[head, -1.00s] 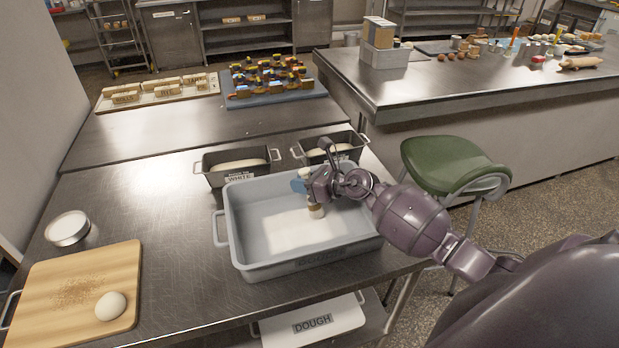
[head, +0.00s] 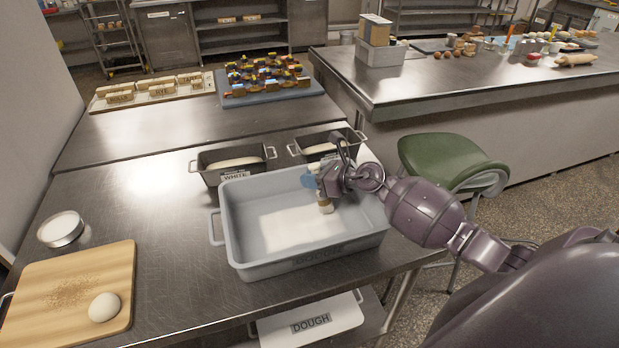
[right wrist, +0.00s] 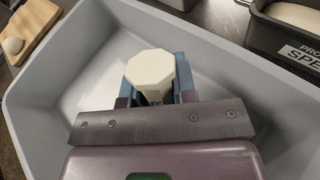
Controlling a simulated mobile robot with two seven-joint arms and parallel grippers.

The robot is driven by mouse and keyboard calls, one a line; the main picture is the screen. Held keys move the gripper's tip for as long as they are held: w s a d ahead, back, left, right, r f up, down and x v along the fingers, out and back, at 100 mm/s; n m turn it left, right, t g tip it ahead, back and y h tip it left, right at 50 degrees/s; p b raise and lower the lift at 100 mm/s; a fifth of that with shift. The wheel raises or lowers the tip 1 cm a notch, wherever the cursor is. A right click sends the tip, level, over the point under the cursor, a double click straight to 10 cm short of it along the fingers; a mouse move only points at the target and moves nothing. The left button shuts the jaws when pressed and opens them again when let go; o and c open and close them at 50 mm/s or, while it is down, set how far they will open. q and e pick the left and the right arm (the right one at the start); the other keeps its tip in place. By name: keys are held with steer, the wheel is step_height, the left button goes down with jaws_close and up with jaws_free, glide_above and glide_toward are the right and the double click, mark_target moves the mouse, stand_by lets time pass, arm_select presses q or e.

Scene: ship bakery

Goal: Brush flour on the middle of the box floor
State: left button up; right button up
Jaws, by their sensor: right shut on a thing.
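The grey dough box (head: 232,238) stands on the steel table, and its near wall also shows in the right wrist view (right wrist: 30,110). A pale flour patch (head: 290,229) covers the middle of its floor. My right gripper (head: 324,186) is inside the box, towards its right side, shut on a brush (head: 325,205). The brush points down at the right edge of the patch; I cannot tell whether its bristles touch the floor. In the right wrist view the brush's pale eight-sided handle end (right wrist: 151,69) sits between the fingers. My left gripper is not in view.
Two dark loaf tins (head: 212,176) with dough stand behind the box. A round dish of white powder (head: 61,229) and a wooden board (head: 40,280) with a dough ball (head: 104,307) lie left. A green stool (head: 440,160) stands right. A DOUGH lid (head: 340,318) lies below.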

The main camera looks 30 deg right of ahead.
steer(key=shift+w+a+r+p, duration=0.1)
steer(key=shift+w+a+p, duration=0.15)
steer(key=shift+a+p, duration=0.5)
steer(key=shift+w+a+r+p, duration=0.15)
steer(key=shift+a+p, duration=0.3)
steer(key=shift+a, duration=0.6)
step_height(320, 180, up, 6)
steer(key=p, duration=0.4)
steer(key=shift+f, duration=0.1)
